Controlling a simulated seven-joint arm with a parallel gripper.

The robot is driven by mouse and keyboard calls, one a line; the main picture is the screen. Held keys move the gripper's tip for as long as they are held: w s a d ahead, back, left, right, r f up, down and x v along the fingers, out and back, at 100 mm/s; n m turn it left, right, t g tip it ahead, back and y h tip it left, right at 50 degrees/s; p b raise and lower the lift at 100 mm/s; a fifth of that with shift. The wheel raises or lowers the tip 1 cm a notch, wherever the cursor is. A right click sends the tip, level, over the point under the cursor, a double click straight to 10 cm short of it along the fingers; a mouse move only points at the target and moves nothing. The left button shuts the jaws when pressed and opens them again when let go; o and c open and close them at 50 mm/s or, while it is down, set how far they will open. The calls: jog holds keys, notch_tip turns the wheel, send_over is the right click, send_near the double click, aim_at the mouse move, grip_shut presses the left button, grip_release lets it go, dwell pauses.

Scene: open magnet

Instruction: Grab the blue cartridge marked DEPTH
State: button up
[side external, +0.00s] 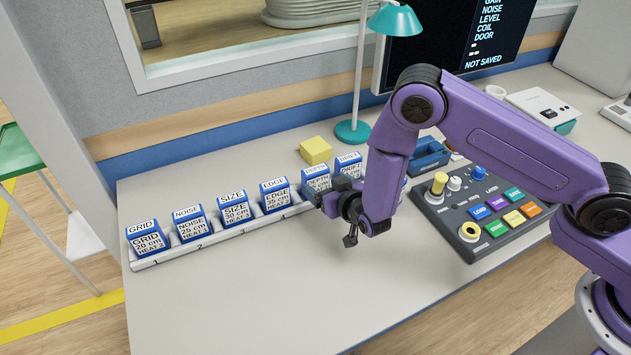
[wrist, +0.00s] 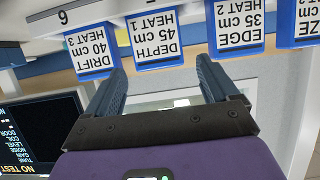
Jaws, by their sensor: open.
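The blue cartridge marked DEPTH (side external: 315,176) sits in the white numbered rail, partly hidden behind my gripper in the side view. In the wrist view the DEPTH cartridge (wrist: 153,38) shows upside down, its white label reading DEPTH, 45 cm, HEAT 1. My gripper (side external: 335,220) is in front of the rail by this cartridge. In the wrist view my gripper (wrist: 163,72) has its two fingers spread and nothing between them. The DEPTH cartridge lies just beyond the fingertips, roughly centred on the gap.
The EDGE cartridge (side external: 275,196) and DRIFT cartridge (wrist: 90,52) flank it closely. SIZE, NOISE and GRID cartridges fill the left rail (side external: 200,242). A yellow block (side external: 315,150) and teal lamp (side external: 353,131) stand behind. A button console (side external: 470,215) is at right. The front table is clear.

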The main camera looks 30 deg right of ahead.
aim_at(313, 173)
jog(key=shift+d+x, duration=0.2)
jog(key=shift+x, duration=4.6)
jog(key=shift+c, duration=0.3)
jog(key=c, duration=0.7)
